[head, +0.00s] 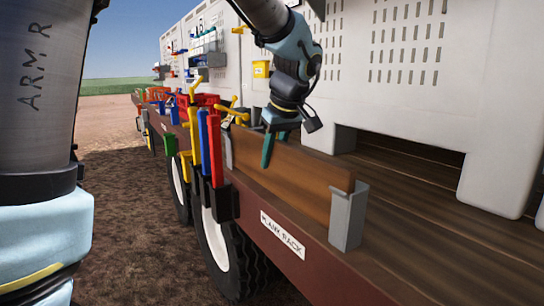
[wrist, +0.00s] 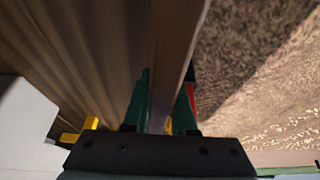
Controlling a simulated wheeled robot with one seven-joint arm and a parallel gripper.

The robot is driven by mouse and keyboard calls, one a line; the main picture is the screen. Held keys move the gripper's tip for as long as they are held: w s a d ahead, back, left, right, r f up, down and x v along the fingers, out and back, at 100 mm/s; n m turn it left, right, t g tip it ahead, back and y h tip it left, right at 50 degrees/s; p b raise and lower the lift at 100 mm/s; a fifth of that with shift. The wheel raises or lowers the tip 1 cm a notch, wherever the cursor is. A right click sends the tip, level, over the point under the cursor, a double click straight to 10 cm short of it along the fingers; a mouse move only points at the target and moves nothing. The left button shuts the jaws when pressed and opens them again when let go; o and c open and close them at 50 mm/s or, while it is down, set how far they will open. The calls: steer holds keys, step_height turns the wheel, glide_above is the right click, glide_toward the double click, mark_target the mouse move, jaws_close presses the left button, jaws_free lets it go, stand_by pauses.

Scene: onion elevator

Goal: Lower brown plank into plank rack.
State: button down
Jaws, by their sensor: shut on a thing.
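The brown plank (head: 290,180) stands on its long edge along the side of the trailer deck in the head view. My gripper (head: 271,146) is shut on it from above, nearer its far end, with a green finger over the outer face. In the wrist view the plank (wrist: 172,60) runs between the two green fingers of my gripper (wrist: 164,108). The plank rack has a grey end bracket (head: 348,218) at the near end and another (head: 228,150) at the far end. The plank's near end is at the near bracket, its top slightly higher. I cannot tell whether its bottom edge is seated.
A white label (head: 282,235) reading PLANK RACK is on the trailer side. Blue and red upright tools (head: 210,150) and yellow handles (head: 194,115) crowd the far end. White perforated panels (head: 400,60) stand behind. The wooden deck (head: 430,220) is clear at the right.

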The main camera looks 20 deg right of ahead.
steer(key=shift+f, duration=0.15)
steer(key=c, duration=0.6)
jaws_free()
steer(key=shift+c, duration=0.2)
steer(key=b+v, duration=0.1)
steer(key=v, duration=0.9)
steer(key=shift+s+r, duration=0.1)
steer(key=shift+r, duration=0.25)
steer(key=shift+s, duration=0.1)
